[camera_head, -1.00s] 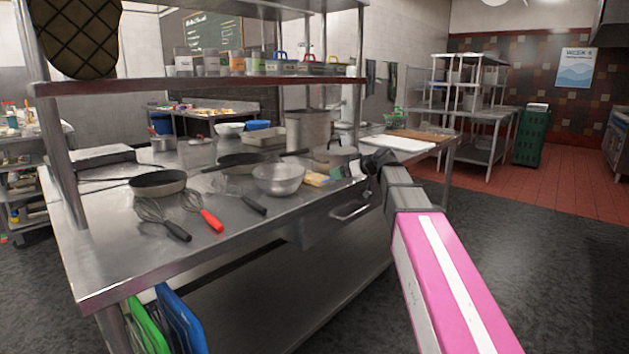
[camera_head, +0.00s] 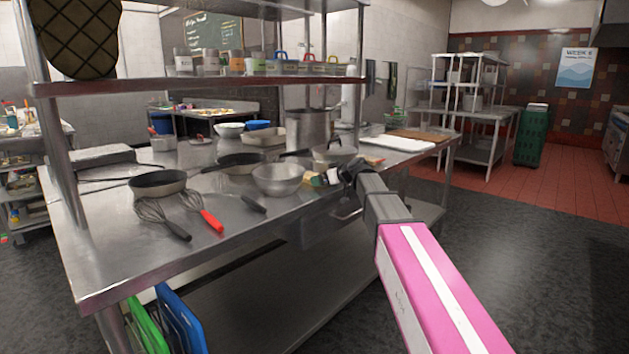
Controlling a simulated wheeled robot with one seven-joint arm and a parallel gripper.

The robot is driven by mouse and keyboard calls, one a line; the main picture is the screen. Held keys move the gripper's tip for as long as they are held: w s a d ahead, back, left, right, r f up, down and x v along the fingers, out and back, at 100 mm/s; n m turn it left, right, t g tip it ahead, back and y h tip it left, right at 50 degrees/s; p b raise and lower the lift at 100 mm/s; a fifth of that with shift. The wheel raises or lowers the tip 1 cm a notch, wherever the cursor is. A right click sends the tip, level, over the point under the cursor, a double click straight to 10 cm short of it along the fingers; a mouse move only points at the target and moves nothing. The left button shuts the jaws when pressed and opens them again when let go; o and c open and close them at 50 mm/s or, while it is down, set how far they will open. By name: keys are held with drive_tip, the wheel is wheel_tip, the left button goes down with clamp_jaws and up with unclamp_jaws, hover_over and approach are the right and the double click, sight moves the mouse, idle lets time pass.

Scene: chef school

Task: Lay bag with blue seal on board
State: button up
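A small pale-yellow packet (camera_head: 312,179) lies on the steel counter just right of the metal bowl. A teal or green patch shows at its right end; whether it is a blue seal is too small to tell. My gripper (camera_head: 332,178) reaches in from the right, its tip at the packet's right end and overlapping it in the picture. Contact and the finger opening cannot be made out. A white board (camera_head: 400,144) lies flat at the counter's far right end, beside a brown wooden board (camera_head: 418,134).
The metal bowl (camera_head: 279,180), a pan (camera_head: 158,184), whisks (camera_head: 205,215) and a large pot (camera_head: 308,130) crowd the counter (camera_head: 130,255). The upper shelf (camera_head: 200,84) holds jars and colour-handled containers (camera_head: 282,64). The front-left counter edge is bare.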

drive_tip(key=c, duration=0.7)
drive_tip(key=shift+r, duration=0.5)
wheel_tip(320, 180, up, 2)
drive_tip(key=shift+r, duration=0.15)
drive_tip(key=s+d, duration=1.1)
drive_tip(key=d, duration=0.3)
drive_tip(key=shift+w+d+r+m+t+h, duration=0.9)
drive_tip(key=shift+w+d+m+h, duration=0.25)
drive_tip(key=shift+d+m+h, duration=0.6)
drive_tip(key=shift+w+d+r+m+t+h, duration=0.85)
drive_tip(key=shift+w+d+r+m+h, duration=0.25)
drive_tip(key=shift+d+m+h, duration=0.65)
drive_tip(key=shift+w+d+r+m+t+h, duration=0.85)
drive_tip(key=shift+w+d+m+h, duration=0.35)
drive_tip(key=shift+d+m+h, duration=0.45)
drive_tip(key=shift+a+h, duration=0.15)
drive_tip(key=shift+h, duration=0.1)
